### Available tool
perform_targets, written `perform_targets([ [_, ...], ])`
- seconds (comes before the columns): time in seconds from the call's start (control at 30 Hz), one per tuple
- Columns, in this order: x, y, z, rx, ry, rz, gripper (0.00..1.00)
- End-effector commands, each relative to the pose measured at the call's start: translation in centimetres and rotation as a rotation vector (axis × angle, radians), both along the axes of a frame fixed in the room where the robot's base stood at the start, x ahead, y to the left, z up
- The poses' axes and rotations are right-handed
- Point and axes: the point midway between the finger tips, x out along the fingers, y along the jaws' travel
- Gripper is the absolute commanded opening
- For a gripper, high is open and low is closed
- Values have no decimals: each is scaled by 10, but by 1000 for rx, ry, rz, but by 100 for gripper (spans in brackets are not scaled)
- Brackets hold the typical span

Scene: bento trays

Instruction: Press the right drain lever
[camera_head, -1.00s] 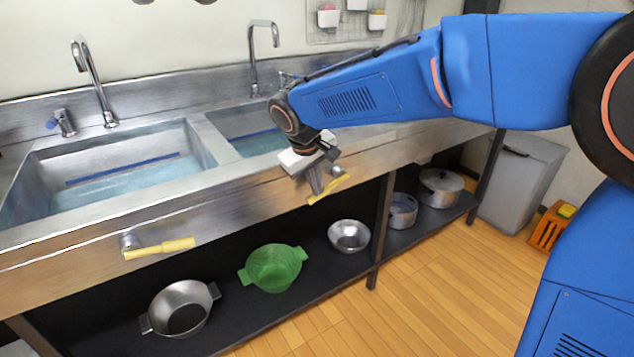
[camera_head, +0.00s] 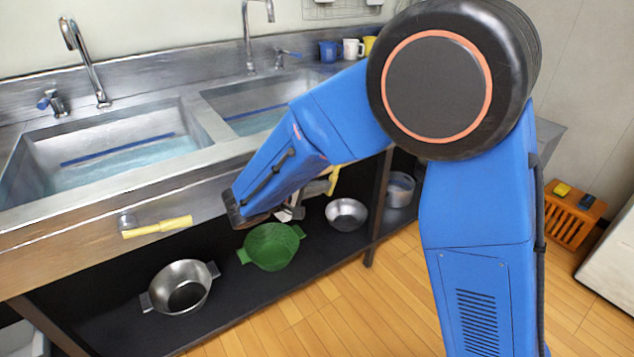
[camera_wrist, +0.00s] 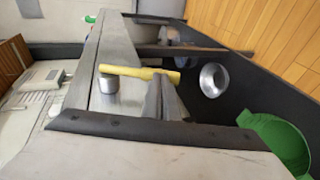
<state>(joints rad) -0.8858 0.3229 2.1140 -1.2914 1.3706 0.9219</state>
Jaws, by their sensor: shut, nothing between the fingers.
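The right drain lever is a yellow bar on a round metal knob on the sink's front panel. In the head view only part of the right drain lever (camera_head: 333,180) shows, behind my arm. In the wrist view the lever (camera_wrist: 142,72) lies just beyond my fingertips, with its knob at the left. My gripper (camera_wrist: 165,92) is shut and empty, its tips close to the lever's free end; I cannot tell if they touch. In the head view my gripper (camera_head: 290,212) is mostly hidden by my forearm, below the panel. The left drain lever (camera_head: 158,226) sticks out to the right.
Two sink basins hold water, the left basin (camera_head: 120,158) and the right basin (camera_head: 250,105). On the shelf below are a green colander (camera_head: 270,247), a metal pot (camera_head: 181,287) and a metal bowl (camera_head: 346,214). Wooden floor (camera_head: 340,310) is open in front.

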Motion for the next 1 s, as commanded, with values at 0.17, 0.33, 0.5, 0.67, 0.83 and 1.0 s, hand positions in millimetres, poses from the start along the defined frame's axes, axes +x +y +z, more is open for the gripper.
perform_targets([
  [0.17, 6, -10, -12, -126, -78, 0, 0],
  [0.33, 12, -18, -18, -215, -140, -1, 0],
  [0.5, 15, -23, -20, -217, -146, -1, 0],
  [0.67, 18, -26, -22, -216, -145, -1, 0],
  [0.83, 19, -28, -23, -216, -144, -2, 0],
  [1.0, 19, -29, -23, -216, -144, -3, 0],
])
